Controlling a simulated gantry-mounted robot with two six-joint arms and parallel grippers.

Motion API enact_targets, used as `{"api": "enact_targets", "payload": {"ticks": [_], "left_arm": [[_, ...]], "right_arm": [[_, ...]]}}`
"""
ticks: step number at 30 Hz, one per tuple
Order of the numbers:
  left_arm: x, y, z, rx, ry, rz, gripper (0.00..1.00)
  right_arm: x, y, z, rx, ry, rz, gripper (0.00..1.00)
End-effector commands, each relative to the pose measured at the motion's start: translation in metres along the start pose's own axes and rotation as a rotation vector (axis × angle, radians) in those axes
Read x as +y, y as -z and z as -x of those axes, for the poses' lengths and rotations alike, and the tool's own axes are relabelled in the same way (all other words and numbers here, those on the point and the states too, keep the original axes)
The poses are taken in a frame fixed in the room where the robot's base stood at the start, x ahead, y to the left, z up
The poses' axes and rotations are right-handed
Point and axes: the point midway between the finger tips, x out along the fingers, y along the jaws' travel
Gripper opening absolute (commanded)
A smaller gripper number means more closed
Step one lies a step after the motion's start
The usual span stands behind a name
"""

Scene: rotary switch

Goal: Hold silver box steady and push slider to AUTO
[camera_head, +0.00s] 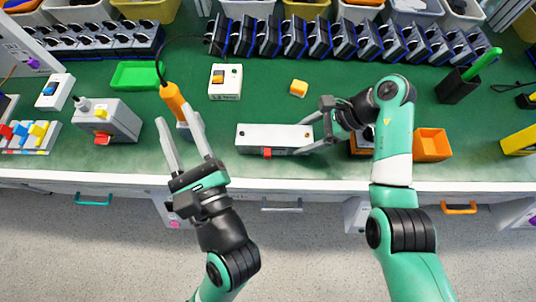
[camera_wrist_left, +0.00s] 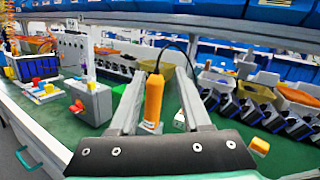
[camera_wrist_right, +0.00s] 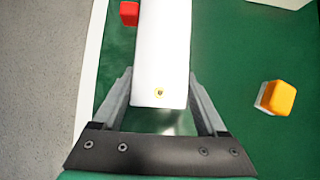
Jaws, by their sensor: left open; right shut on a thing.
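The silver box (camera_head: 258,132) lies long and flat near the front edge of the green bench. Its red slider (camera_head: 267,152) sits on the front side, left of the box's middle. It also shows as a red block in the right wrist view (camera_wrist_right: 129,13). No AUTO lettering is readable. My right gripper (camera_head: 311,134) is shut on the right end of the silver box, one finger on each long side. My left gripper (camera_head: 176,119) is open and empty, left of the box, with its fingers pointing toward the back of the bench and spread near an orange-handled tool.
The orange-handled tool (camera_head: 174,101) with a black cable stands left of the silver box. A grey switch box (camera_head: 118,119) is further left. A small yellow-orange block (camera_head: 299,88) and a white switch (camera_head: 225,82) lie behind. An orange bin (camera_head: 432,145) stands right.

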Motion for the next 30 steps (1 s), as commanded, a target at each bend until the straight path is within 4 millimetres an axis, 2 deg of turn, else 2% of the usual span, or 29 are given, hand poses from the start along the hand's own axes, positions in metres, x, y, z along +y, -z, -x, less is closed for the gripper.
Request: {"api": "enact_targets", "payload": {"ticks": [1, 3, 7, 10, 12, 15, 18, 23, 30], "left_arm": [[-0.009, 0.025, 0.013, 0.072, 0.041, -0.009, 0.47], [-0.021, 0.059, 0.033, 0.172, 0.099, -0.029, 0.47], [-0.040, 0.112, 0.079, 0.317, 0.228, -0.090, 0.47], [-0.048, 0.138, 0.115, 0.371, 0.322, -0.153, 0.47], [-0.051, 0.149, 0.135, 0.389, 0.373, -0.190, 0.47], [-0.055, 0.157, 0.154, 0.401, 0.425, -0.215, 0.47], [-0.060, 0.157, 0.162, 0.403, 0.447, -0.216, 0.47], [-0.061, 0.157, 0.160, 0.401, 0.448, -0.216, 0.47], [-0.070, 0.167, 0.138, 0.399, 0.443, -0.216, 0.47]], "right_arm": [[0.000, 0.000, 0.000, 0.000, 0.001, 0.001, 0.17], [0.000, 0.000, 0.000, 0.000, 0.001, 0.001, 0.17], [0.000, 0.000, 0.000, 0.000, 0.001, 0.001, 0.17], [0.000, 0.000, 0.000, 0.000, 0.001, 0.001, 0.17], [0.000, 0.000, 0.000, 0.000, 0.001, 0.001, 0.17], [0.000, 0.000, 0.000, 0.000, 0.000, 0.001, 0.17], [0.000, 0.000, 0.000, 0.000, 0.000, 0.001, 0.17], [0.000, 0.000, 0.000, 0.000, 0.000, 0.000, 0.17], [0.000, 0.000, 0.000, 0.000, 0.001, 0.000, 0.17]]}}
